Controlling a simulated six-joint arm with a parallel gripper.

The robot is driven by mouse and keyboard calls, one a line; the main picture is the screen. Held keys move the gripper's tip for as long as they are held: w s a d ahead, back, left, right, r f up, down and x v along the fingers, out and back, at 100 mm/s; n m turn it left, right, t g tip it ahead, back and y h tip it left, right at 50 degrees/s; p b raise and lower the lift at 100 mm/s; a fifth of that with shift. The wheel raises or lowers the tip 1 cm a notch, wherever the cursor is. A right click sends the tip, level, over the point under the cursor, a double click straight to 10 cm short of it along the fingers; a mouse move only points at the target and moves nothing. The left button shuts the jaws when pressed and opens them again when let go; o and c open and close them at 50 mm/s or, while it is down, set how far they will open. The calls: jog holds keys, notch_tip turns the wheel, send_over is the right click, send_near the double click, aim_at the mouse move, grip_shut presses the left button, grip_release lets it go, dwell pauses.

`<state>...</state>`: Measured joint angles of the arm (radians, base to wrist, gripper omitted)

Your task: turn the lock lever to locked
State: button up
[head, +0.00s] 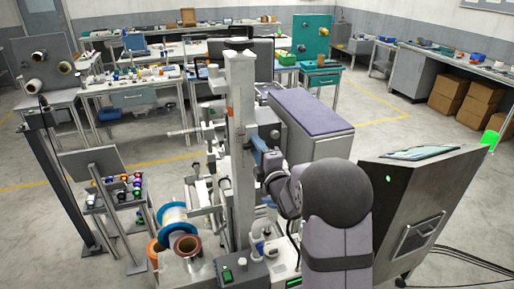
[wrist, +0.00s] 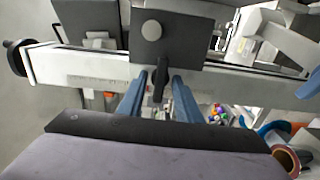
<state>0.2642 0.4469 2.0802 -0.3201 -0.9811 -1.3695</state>
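A small dark lever (wrist: 160,84), which looks like the lock lever, sits on a dark grey block (wrist: 185,50) on the pale column. It points down in the wrist view, towards me. My gripper (wrist: 159,76) has its two blue fingers on either side of the lever, with a visible gap on each side, so it is open and not clamped. In the head view my gripper (head: 258,146) is beside the upright column (head: 241,185), and the lever cannot be made out there. Whether a fingertip touches the block is not clear.
A round grey knob (wrist: 152,30) is on the block just above the lever in the wrist view. A black handwheel (wrist: 14,58) is at the column's end. Film reels (head: 174,213) stand left of the column. A slanted console (head: 425,190) is at the right.

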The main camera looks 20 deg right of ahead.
grip_shut()
jog(key=shift+f+m+b, duration=0.1)
jog(key=shift+m+b, duration=0.2)
jog(key=shift+b, duration=0.15)
jog(key=m+b, duration=0.8)
jog(key=m, duration=0.9)
dwell(0.4)
